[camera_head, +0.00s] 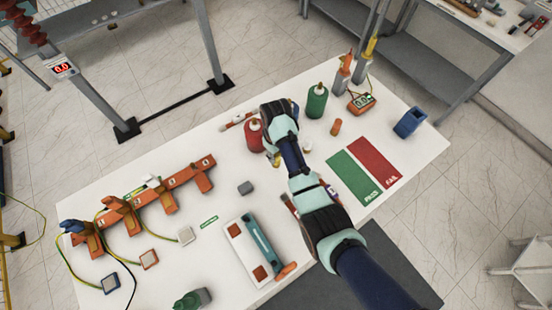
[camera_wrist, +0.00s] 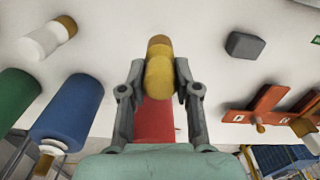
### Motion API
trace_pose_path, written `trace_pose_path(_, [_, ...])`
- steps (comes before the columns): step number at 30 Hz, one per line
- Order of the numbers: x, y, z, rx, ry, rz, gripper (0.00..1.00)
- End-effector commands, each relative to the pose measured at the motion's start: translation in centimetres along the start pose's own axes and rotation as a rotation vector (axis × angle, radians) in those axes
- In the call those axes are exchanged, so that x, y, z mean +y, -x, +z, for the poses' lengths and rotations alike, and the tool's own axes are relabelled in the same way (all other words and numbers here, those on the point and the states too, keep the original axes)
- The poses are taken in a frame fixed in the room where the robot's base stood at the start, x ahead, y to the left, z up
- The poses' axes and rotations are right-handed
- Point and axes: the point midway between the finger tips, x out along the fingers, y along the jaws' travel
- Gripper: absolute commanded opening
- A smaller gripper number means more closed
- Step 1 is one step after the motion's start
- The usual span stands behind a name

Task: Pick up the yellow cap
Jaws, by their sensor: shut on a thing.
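The yellow cap (camera_wrist: 160,76) is held between the two fingers of my gripper (camera_wrist: 160,80) in the wrist view. A brown-orange end (camera_wrist: 158,42) shows just beyond it; I cannot tell if it is part of the cap. In the head view my gripper (camera_head: 274,157) is over the middle of the white table, with a small yellow part (camera_head: 276,160) showing at its tip. My arm hides much of this area. I cannot tell whether the cap touches the table.
A red bottle (camera_head: 253,133) stands close to my gripper. A green bottle (camera_head: 317,102) stands to the right. A grey block (camera_head: 246,188) and an orange rack (camera_head: 165,190) are left. The green PASS (camera_head: 352,178) and red FAIL (camera_head: 375,163) areas are clear.

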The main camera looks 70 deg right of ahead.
Motion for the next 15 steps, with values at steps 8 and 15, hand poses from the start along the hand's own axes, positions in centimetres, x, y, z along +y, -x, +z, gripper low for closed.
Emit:
trace_pose_path(8, [0.0,11.1,-0.1,0.004,0.000,0.002,0.00])
trace_pose_path(15, [0.0,15.1,0.0,0.000,0.000,0.000,0.00])
